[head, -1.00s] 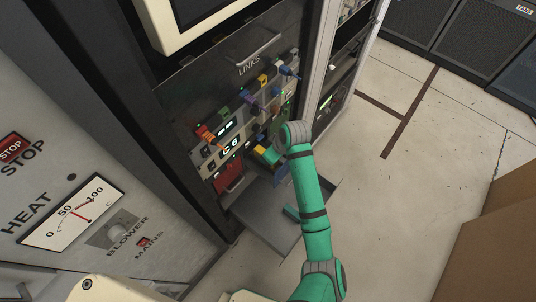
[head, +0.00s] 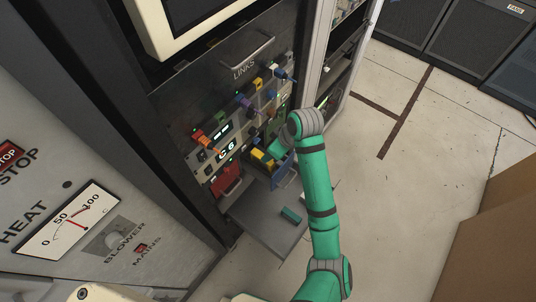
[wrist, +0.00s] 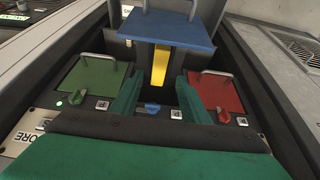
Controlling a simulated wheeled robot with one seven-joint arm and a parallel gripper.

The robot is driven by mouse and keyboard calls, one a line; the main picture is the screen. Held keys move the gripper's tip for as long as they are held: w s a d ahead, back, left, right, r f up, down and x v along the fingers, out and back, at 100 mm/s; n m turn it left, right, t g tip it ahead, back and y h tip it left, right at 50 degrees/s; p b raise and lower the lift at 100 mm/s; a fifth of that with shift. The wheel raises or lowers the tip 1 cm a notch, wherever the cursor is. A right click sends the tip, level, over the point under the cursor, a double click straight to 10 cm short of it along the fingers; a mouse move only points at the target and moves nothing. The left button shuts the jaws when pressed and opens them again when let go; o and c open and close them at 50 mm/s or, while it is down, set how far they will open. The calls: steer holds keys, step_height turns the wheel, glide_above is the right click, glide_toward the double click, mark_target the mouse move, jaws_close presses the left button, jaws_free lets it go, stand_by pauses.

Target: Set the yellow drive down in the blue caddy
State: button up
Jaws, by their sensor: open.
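A blue-faced, box-like unit with a bar handle, which looks like the blue caddy, juts from the rack in the head view (head: 287,178). Its blue face is at the top of the wrist view (wrist: 168,28). A yellow piece, likely the yellow drive, shows behind its front in the head view (head: 262,159); a yellow strip shows below the blue face in the wrist view (wrist: 160,66). Whether it rests inside I cannot tell. My gripper (wrist: 158,103) is open, its green fingers apart below the blue face, with nothing seen between the tips.
A green panel (wrist: 92,82) and a red panel (wrist: 217,92), both with handles, flank the dark middle bay. A grey tray (head: 262,232) sticks out low from the rack and carries a small teal block (head: 291,215). Coloured plugs crowd the LINKS panel.

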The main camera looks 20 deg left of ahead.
steer(key=shift+v, duration=1.5)
